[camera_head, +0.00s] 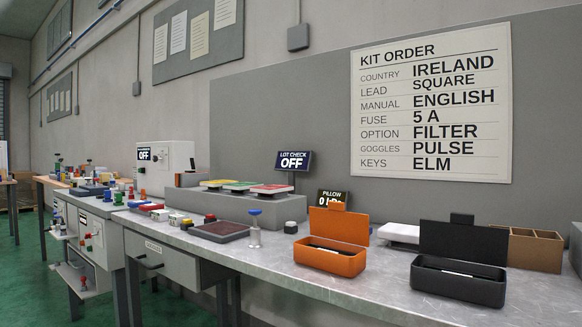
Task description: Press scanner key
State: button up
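No part carries a readable scanner label, so I cannot tell for sure which one is the scanner key. A small dark block with a pale top (291,227) stands on the grey bench right of the blue-topped stamp (254,229). A screen reading LOT CHECK OFF (293,161) stands on a post behind it. Several small white blocks with coloured tops, one yellow (186,224), sit farther left on the bench. My gripper is not in view.
The metal bench (350,268) holds an open orange box (331,250), an open black box (459,277), a brown divided holder (536,249) and a dark red pad (220,231). A KIT ORDER board (432,104) hangs behind. The bench's front edge is mostly bare.

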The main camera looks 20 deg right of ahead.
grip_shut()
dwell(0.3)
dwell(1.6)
